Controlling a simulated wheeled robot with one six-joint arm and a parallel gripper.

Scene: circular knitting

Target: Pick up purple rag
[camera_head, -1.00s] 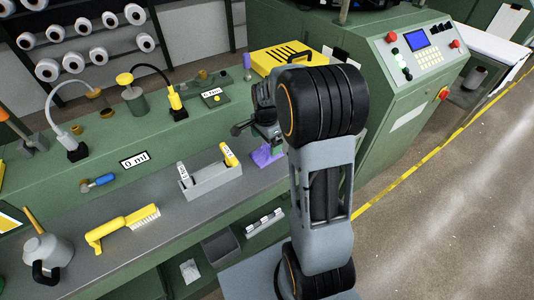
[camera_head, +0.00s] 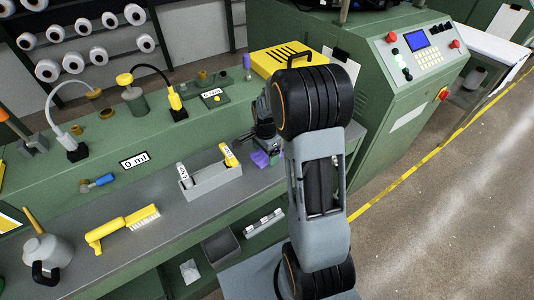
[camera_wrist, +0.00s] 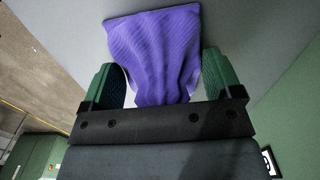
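The purple rag (camera_head: 261,158) lies on the grey bench top, right of the small grey bin, partly hidden by my gripper (camera_head: 264,138). In the wrist view the rag (camera_wrist: 153,45) spreads out ahead and runs back in folds between the two green fingers of my gripper (camera_wrist: 162,78). The fingers stand wide apart, one on each side of the rag. Small pale gaps show beside its narrow near part, so the fingers do not look closed on it.
A yellow brush (camera_head: 122,228) and a grey oil can (camera_head: 47,250) are farther left. A yellow slotted box (camera_head: 288,58) and the green control cabinet (camera_head: 405,85) stand behind and right.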

